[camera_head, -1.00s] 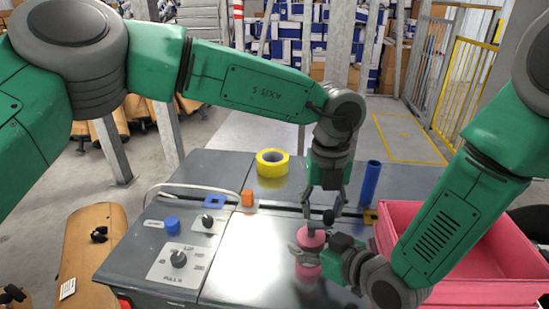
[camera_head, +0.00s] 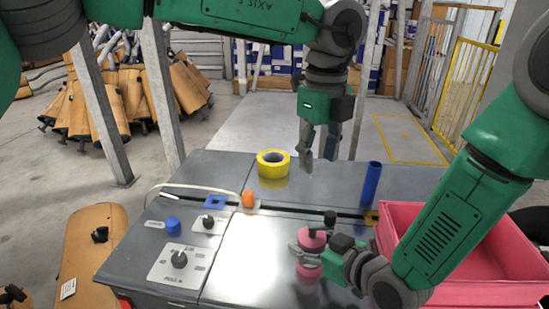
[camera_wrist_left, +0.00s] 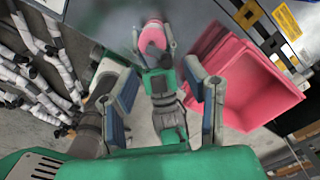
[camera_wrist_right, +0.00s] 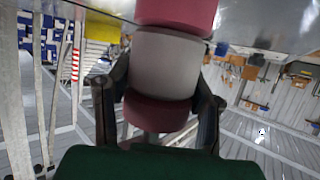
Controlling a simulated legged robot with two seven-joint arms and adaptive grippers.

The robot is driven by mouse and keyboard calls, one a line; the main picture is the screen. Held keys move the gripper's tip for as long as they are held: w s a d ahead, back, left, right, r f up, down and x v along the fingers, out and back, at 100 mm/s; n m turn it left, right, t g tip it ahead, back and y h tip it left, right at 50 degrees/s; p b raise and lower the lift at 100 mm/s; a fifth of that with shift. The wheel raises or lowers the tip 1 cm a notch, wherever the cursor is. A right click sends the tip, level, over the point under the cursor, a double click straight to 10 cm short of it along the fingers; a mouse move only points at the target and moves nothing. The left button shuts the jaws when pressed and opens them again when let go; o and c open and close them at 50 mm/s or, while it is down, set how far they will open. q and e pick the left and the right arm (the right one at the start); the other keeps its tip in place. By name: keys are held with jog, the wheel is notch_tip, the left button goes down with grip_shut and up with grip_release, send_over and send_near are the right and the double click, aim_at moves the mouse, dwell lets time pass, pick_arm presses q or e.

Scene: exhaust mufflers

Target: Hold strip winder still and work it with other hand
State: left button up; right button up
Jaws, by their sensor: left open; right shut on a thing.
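The strip winder appears to be the pink spool-shaped piece (camera_head: 313,243) with a grey middle, upright at the table's front right. My right gripper (camera_head: 306,256) is shut around its middle from the right. In the right wrist view the grey middle (camera_wrist_right: 165,65) sits between the two fingers, with pink above and darker red below. My left gripper (camera_head: 320,150) is open and empty, pointing down above and behind the winder, clear of it. In the left wrist view the winder's pink top (camera_wrist_left: 152,38) shows beyond the open fingers.
A yellow tape roll (camera_head: 273,164), a blue tube (camera_head: 371,182) and an orange piece (camera_head: 248,199) stand on the grey table (camera_head: 245,255). A pink bin (camera_head: 475,275) stands right. Control knobs (camera_head: 179,260) are at left.

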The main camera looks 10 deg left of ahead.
pick_arm(q)
jog(key=w+a+f+m+t, duration=0.2)
jog(key=a+m+t, duration=0.1)
jog(key=m, duration=0.9)
jog(key=w+a+f+m+t, duration=0.2)
jog(key=a+m, duration=0.3)
jog(key=m, duration=0.8)
jog(key=shift+w+a+f+t, duration=0.35)
jog(key=shift+w+t, duration=0.1)
jog(key=shift+t, duration=0.15)
jog(key=shift+r, duration=0.1)
jog(key=shift+c, duration=0.2)
